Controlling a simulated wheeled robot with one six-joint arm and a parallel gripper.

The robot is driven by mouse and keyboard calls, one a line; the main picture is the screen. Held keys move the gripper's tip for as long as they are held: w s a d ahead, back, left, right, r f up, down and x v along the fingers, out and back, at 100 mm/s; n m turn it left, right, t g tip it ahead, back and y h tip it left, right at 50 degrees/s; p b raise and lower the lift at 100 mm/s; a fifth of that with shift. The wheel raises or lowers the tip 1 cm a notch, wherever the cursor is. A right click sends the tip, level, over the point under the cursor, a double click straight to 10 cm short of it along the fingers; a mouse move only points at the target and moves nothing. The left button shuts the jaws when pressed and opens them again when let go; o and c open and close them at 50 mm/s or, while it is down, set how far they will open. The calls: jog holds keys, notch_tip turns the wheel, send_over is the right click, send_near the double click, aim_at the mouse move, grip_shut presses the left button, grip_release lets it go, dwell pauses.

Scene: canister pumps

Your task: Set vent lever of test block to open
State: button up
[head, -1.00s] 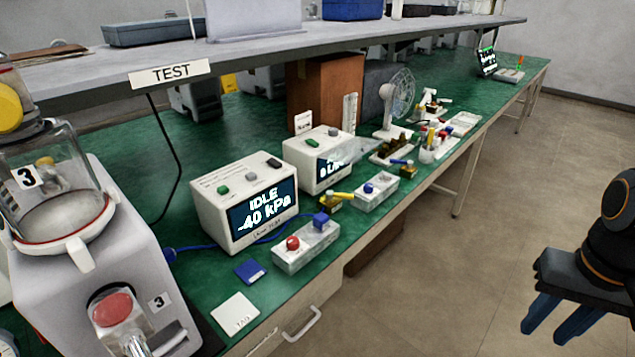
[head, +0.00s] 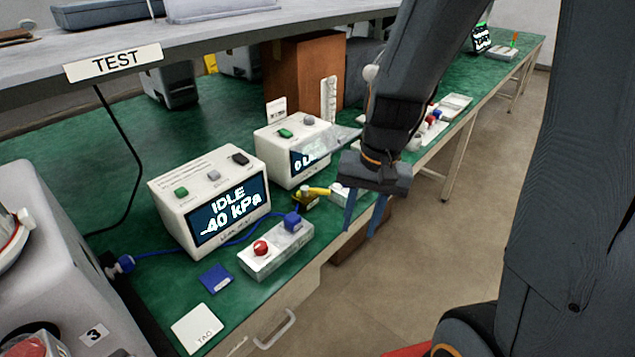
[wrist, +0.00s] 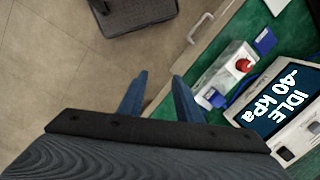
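A white block (head: 268,256) with a red knob (head: 260,248) and a blue cube fitting (head: 292,221) lies on the green bench by its front edge. It also shows in the wrist view (wrist: 230,68). A brass valve (head: 303,200) with a yellow lever (head: 319,191) sits just behind it. A second white block (head: 339,193) is mostly hidden behind my gripper. I cannot tell which part is the vent lever or how it is set. My gripper (head: 360,228) is open and empty, fingers pointing down, right of the red-knob block and apart from it; it also shows in the wrist view (wrist: 159,85).
A tester box (head: 180,218) reading "IDLE -40 kPa" stands behind the block, with a blue hose (head: 160,253). Another display box (head: 275,150) stands farther back. A blue card (head: 215,279) and a white TAG card (head: 197,328) lie at front. A shelf (head: 230,22) overhangs the bench.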

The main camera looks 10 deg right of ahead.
jog(key=w+d+f+m+y, duration=0.15)
jog(key=w+m+y, duration=0.25)
jog(key=w+m, duration=0.6)
jog(key=m+t+y+p, duration=0.2)
jog(key=m+t+y, duration=0.15)
jog(key=m, duration=0.45)
send_near(325, 190)
jog(key=shift+h, duration=0.35)
jog(key=x, duration=0.3)
jog(key=p+x, duration=0.1)
jog(key=x, duration=0.3)
jog(key=shift+a+r, duration=0.1)
jog(key=shift+a, duration=0.3)
grip_shut()
